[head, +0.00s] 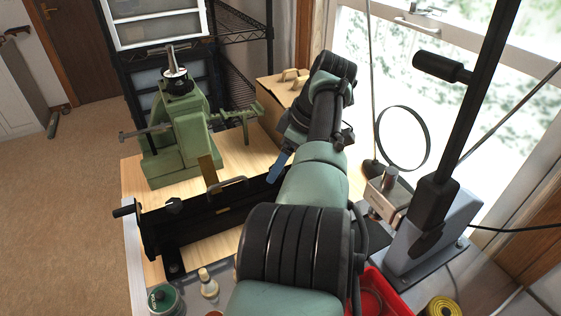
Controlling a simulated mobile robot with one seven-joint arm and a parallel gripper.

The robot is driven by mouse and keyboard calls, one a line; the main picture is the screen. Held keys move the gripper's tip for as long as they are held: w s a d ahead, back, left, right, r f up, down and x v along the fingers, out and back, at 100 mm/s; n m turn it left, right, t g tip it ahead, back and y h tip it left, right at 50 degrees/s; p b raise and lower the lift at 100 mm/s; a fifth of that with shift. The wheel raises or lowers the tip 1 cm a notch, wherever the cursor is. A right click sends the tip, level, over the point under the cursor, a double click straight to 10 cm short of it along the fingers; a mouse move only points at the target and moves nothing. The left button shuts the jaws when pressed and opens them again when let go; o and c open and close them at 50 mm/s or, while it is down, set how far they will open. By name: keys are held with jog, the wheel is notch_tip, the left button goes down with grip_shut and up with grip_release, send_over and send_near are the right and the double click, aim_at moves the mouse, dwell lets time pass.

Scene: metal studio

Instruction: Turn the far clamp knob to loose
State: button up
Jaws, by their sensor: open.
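A long black clamp fixture (215,212) lies across the wooden bench board, with a curved handle on top. A black knob (173,205) stands on its left part, and a black handle (125,210) sticks out from its left end. The fixture's right end is hidden behind my arm. I cannot tell which knob is the far clamp knob, or whether it is loose. My gripper (276,174) is only partly in view beside my arm, as a blue fingertip above the fixture's right part. It is open, and I see nothing held in it.
A green machine (178,135) with levers stands behind the fixture. At right stand a grey-based black stand (432,225) and a ring. A green tin (163,299), a red tray (392,283) and a yellow roll (441,307) lie in front.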

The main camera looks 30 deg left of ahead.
jog(key=v, duration=1.3)
jog(key=shift+p, duration=0.35)
jog(key=shift+f, duration=0.15)
